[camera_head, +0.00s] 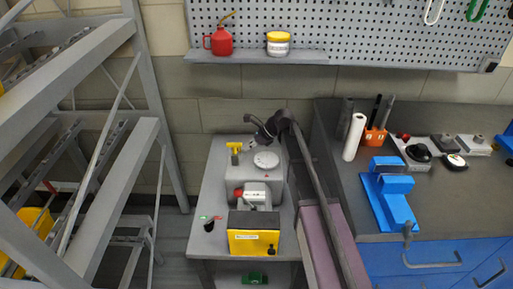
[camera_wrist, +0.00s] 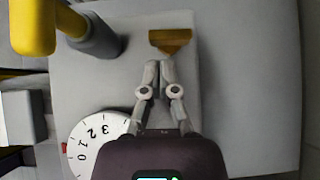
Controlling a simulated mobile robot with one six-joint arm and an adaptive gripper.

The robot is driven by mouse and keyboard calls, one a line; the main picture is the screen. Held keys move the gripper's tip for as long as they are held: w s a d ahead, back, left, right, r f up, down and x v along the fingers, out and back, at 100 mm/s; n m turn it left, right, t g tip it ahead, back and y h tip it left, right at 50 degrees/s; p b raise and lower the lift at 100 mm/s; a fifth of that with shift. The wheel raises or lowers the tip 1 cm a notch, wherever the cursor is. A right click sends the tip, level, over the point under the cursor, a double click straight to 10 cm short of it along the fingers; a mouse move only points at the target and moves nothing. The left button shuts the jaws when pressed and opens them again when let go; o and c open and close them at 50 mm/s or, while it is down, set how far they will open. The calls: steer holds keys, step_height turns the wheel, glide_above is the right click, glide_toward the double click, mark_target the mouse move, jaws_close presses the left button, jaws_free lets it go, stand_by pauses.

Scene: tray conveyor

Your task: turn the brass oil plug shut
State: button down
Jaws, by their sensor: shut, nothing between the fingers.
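The brass oil plug (camera_wrist: 171,40) shows in the wrist view as a small flat-topped brass piece on the grey housing (camera_wrist: 235,90). My gripper (camera_wrist: 159,66) is shut and empty, its fingertips just short of the plug's near side in the picture. I cannot tell whether they touch it. In the head view my gripper (camera_head: 250,146) is at the back of the grey machine (camera_head: 243,173), between the round white dial (camera_head: 266,160) and a yellow handle (camera_head: 235,147). I cannot make out the plug there.
The dial (camera_wrist: 97,143) and yellow handle (camera_wrist: 33,25) with its grey post (camera_wrist: 95,35) lie left of my fingers in the wrist view. A yellow box (camera_head: 253,241) stands in front of the machine. A blue vise (camera_head: 390,195) sits on the right bench.

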steer(key=shift+a, duration=0.55)
